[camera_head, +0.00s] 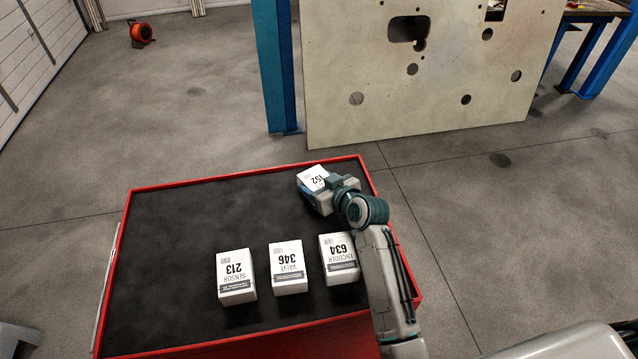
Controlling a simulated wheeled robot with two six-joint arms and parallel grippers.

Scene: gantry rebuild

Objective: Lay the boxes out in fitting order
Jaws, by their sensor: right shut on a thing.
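Three white boxes stand in a row near the front of the black cart top. From left to right they are the sensor box 213 (236,278), the valve box 346 (288,268) and the encoder box 634 (338,258). Their labels read upside down. A fourth white box, marked 152 (311,179), is at the back right of the top. My right gripper (316,195) is shut on box 152 and partly covers it. I cannot tell whether that box touches the surface. My right arm passes close beside the encoder box. My left gripper is not in view.
The cart top (180,235) has a red raised rim, and its left and middle back areas are clear. A pale panel with holes (430,75) and a blue post (276,70) stand behind the cart. An orange reel (141,33) lies far off on the floor.

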